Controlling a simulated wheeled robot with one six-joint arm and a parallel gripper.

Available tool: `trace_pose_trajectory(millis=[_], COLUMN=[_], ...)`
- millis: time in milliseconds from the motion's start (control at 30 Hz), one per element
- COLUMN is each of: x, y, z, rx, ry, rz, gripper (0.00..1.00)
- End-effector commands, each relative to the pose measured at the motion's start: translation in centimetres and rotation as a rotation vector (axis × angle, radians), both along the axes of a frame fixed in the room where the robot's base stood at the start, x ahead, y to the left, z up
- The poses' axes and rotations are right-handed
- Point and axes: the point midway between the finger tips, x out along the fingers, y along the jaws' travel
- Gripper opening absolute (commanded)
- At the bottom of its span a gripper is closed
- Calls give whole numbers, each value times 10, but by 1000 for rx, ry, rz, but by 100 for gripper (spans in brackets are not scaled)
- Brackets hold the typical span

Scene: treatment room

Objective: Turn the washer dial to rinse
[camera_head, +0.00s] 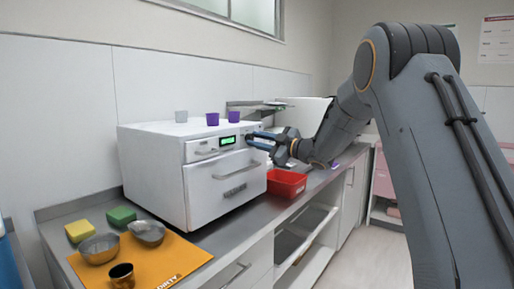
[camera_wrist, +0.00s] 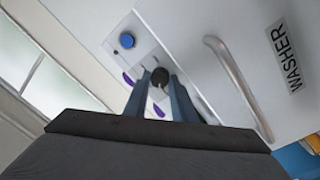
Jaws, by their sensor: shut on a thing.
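The white washer (camera_head: 160,165) stands on the counter at the left in the head view. Its front panel has a lit green display (camera_head: 227,140).
A blue button (camera_wrist: 127,40) and a curved handle (camera_wrist: 232,75) are on the washer front. A red bin (camera_head: 287,183) stands on the counter below my gripper. An orange mat (camera_head: 185,255) holds metal bowls and a cup. Small cups stand on the washer.

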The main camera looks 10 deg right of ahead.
Motion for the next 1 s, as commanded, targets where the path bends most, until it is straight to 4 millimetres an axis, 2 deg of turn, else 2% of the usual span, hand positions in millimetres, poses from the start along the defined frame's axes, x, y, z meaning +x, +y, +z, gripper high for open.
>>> trace_pose_trajectory(millis=[400,900,933,1000], x=[1,0,0,0], y=[0,0,0,0], z=[0,1,1,1], rx=[-108,-119,-119,-119], ry=[-121,-132,-132,-132], rz=[-1,0,0,0], gripper=[1,1,28,40])
